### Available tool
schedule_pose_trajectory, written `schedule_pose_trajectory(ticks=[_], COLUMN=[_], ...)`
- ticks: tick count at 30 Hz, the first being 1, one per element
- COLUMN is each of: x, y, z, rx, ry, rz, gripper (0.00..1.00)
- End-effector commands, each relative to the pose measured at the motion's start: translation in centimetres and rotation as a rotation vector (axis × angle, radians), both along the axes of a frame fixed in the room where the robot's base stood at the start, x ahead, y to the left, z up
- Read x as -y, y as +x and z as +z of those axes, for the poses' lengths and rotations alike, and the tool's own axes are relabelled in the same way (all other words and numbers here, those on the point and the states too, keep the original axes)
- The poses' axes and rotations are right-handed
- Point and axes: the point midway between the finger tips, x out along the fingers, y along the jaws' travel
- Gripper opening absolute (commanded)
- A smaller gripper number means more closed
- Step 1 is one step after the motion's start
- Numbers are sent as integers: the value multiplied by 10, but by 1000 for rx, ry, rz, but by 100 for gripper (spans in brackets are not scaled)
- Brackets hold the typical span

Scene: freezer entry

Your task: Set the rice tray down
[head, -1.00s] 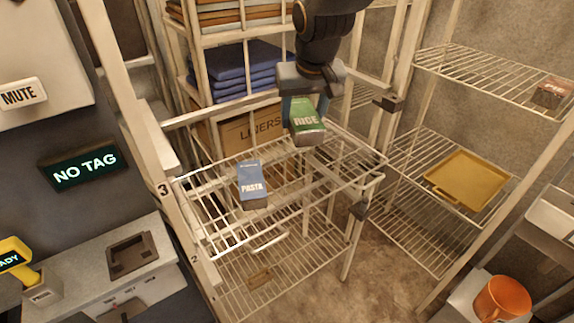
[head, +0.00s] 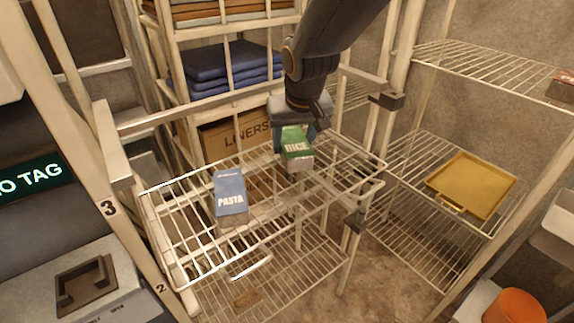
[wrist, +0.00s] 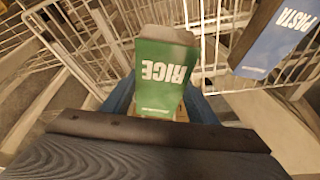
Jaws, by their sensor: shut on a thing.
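The rice tray (head: 297,148) is a green box-shaped pack with a pale end and white RICE lettering. My gripper (head: 293,132) is shut on it, over the right part of the upper wire shelf (head: 250,259). In the wrist view the rice tray (wrist: 160,75) sits between the blue fingers of my gripper (wrist: 160,105). Whether its underside touches the wires cannot be told. The blue pasta tray (head: 230,195) stands on the same shelf to the left, apart from the rice; it also shows at the upper right of the wrist view (wrist: 275,42).
A cardboard LINERS box (head: 232,133) and folded blue cloths (head: 225,68) are on the rack behind. A yellow tray (head: 470,186) lies on the right-hand wire rack. An orange pot (head: 515,306) is at the lower right. Wire shelf room is bare between pasta and rice.

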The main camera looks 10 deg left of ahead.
Motion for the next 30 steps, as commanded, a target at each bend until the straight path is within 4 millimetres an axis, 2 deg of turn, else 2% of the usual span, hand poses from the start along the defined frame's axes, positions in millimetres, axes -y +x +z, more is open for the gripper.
schedule_pose_trajectory(ticks=[15,28,29,30], x=[2,2,2,2], y=[1,2,1,1], z=[-58,-65,-64,-64], rx=[0,1,0,0], ry=[-1,1,0,0], rz=[-4,-3,-3,-3], gripper=[21,21,58,65])
